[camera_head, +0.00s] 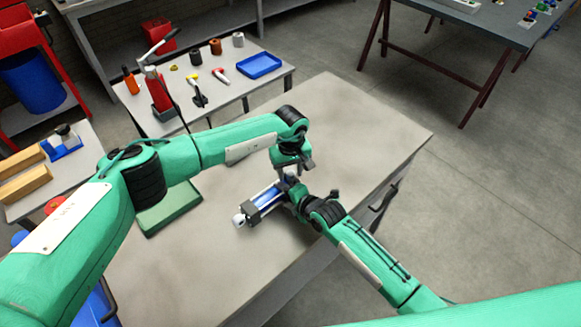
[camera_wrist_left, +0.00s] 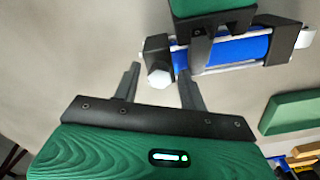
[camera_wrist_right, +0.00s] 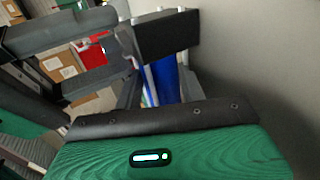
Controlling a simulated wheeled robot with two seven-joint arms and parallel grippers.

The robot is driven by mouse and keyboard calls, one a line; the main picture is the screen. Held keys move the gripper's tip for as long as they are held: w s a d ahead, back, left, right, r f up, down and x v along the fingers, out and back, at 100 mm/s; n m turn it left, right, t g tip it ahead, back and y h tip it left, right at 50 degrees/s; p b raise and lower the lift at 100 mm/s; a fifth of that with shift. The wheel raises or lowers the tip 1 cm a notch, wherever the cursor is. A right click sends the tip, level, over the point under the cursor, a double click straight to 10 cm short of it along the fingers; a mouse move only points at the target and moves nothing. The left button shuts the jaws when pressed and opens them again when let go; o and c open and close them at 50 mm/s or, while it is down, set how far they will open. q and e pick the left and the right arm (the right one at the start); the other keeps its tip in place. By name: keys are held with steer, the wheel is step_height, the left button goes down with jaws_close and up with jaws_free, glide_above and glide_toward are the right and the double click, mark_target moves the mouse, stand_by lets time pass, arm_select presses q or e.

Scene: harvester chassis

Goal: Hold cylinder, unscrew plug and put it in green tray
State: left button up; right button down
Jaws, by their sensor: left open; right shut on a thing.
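The cylinder (camera_head: 266,199) has a blue body and black end blocks. It lies at a slant over the table, and I cannot tell whether it touches it. My right gripper (camera_head: 292,191) is shut on it; the right wrist view shows the blue body (camera_wrist_right: 167,84) between the fingers. A pale hexagonal plug (camera_wrist_left: 160,79) sticks out of the near end block (camera_wrist_left: 157,55) in the left wrist view. My left gripper (camera_wrist_left: 157,72) is open, its fingers apart on either side of the plug, contact unclear. The green tray (camera_head: 168,211) lies left of the cylinder.
The bench top (camera_head: 375,130) is clear on its right and far side. A side table behind holds a blue tray (camera_head: 259,65), a red lever tool (camera_head: 158,90) and several small parts. My left arm passes above the green tray.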

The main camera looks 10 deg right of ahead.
steer(key=shift+s+f, duration=0.1)
steer(key=shift+f, duration=0.05)
arm_select(q)
jaws_close()
steer(key=n, duration=0.5)
steer(key=shift+n, duration=0.4)
steer(key=n, duration=0.4)
steer(key=shift+n, duration=0.3)
steer(key=n, duration=1.3)
steer(key=shift+n, duration=0.4)
steer(key=shift+r, duration=0.2)
